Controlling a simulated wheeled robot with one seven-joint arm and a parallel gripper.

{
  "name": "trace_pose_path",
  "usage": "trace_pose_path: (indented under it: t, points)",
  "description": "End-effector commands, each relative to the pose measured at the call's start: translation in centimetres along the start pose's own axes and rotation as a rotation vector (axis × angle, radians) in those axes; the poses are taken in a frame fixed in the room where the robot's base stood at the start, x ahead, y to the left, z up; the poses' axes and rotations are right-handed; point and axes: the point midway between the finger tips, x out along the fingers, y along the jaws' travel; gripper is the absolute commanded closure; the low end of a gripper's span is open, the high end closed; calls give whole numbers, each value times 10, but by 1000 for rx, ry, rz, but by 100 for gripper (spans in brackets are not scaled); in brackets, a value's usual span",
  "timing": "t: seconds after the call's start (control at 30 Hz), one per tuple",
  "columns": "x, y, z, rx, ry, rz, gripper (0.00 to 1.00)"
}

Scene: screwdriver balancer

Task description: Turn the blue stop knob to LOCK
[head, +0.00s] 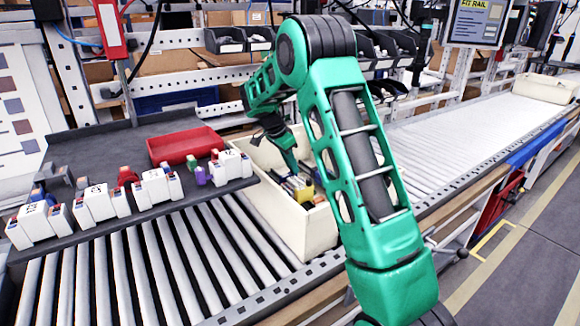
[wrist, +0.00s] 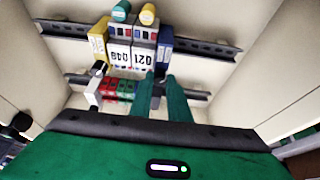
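I cannot make out a blue stop knob or a LOCK mark in either view. A red device with a pale label (head: 109,26) hangs at the top left in the head view, with a blue cable near it. My gripper (head: 291,168) points down into a cream tote (head: 312,228), far from that device. In the wrist view its two green fingers (wrist: 160,80) stand a narrow gap apart, with no held thing visible between them. Their tips are near grey numbered modules (wrist: 130,55) and a blue module (wrist: 164,46) on a rail.
The tote stands on a roller conveyor (head: 170,262). A dark shelf (head: 112,150) at left bears a red bin (head: 184,145) and several white modules. Dark bins line the rack behind. Another tote (head: 546,87) stands far right. The aisle floor (head: 530,235) at right is clear.

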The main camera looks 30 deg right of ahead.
Motion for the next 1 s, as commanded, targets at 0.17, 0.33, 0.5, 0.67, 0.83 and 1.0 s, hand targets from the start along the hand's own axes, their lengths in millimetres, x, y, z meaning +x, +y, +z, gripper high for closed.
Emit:
trace_pose_path:
  t: [0.17, 0.33, 0.5, 0.67, 0.83, 1.0]
  points:
    - [0, 0, 0, -8, 0, -4, 100]
    - [0, 1, 0, -49, 1, -22, 100]
    - [0, 2, -1, -141, 0, -59, 100]
    - [-1, 3, -1, -265, 0, -112, 100]
    - [0, 4, -1, -415, 0, -174, 100]
    - [0, 5, -3, -564, 1, -236, 100]
